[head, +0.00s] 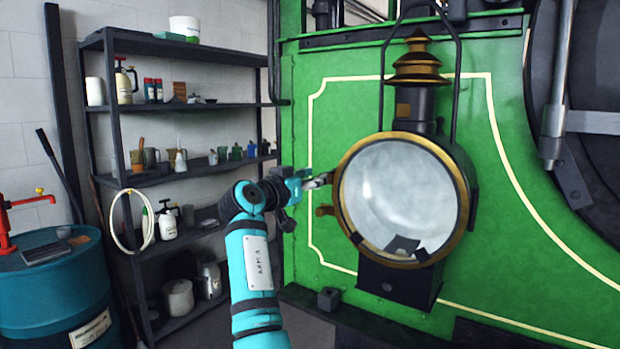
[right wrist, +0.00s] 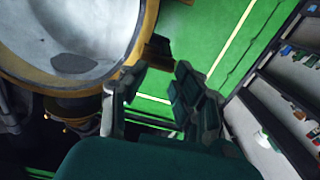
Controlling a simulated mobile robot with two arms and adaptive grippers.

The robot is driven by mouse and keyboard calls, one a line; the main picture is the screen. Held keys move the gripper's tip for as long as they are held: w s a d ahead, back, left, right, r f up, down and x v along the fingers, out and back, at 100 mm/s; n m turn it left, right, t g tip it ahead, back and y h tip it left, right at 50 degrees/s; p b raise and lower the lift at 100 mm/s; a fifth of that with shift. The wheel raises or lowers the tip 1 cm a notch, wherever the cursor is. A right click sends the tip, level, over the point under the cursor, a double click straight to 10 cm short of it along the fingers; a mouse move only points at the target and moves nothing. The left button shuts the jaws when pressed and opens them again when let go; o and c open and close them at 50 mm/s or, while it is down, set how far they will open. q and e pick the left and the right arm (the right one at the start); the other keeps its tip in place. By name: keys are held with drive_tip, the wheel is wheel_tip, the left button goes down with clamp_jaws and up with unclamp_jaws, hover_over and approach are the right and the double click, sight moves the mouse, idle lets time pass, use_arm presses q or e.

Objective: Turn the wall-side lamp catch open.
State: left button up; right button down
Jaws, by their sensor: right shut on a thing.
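The lamp (head: 400,195) has a round glass front in a brass rim and hangs on the green panel. In the right wrist view its rim (right wrist: 145,30) fills the upper left, seen turned over. My right gripper (head: 308,181) is at the rim's left side, shut on the lamp catch (head: 321,180), a small pale metal piece largely hidden by the fingers. In the wrist view the dark fingers (right wrist: 155,95) show beside the rim; the grip itself is unclear. A brass lug (head: 325,210) sticks out of the rim just below. My left gripper is not in view.
A dark shelf rack (head: 190,105) with jars and bottles stands against the wall at left. A blue drum (head: 60,285) with a red pump stands in front of it. Dark round machinery (head: 600,130) is at the right. The green panel (head: 310,240) is close behind the gripper.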

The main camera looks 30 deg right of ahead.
use_arm(q)
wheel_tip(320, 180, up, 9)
drive_tip(key=p, duration=0.9)
use_arm(e)
drive_tip(key=shift+w+d+n, duration=0.1)
drive_tip(key=shift+w+n, duration=0.1)
drive_tip(key=shift+n, duration=4.15)
drive_tip(key=shift+w+d+n, duration=0.1)
drive_tip(key=shift+w+n, duration=0.05)
drive_tip(key=shift+n, duration=4.2)
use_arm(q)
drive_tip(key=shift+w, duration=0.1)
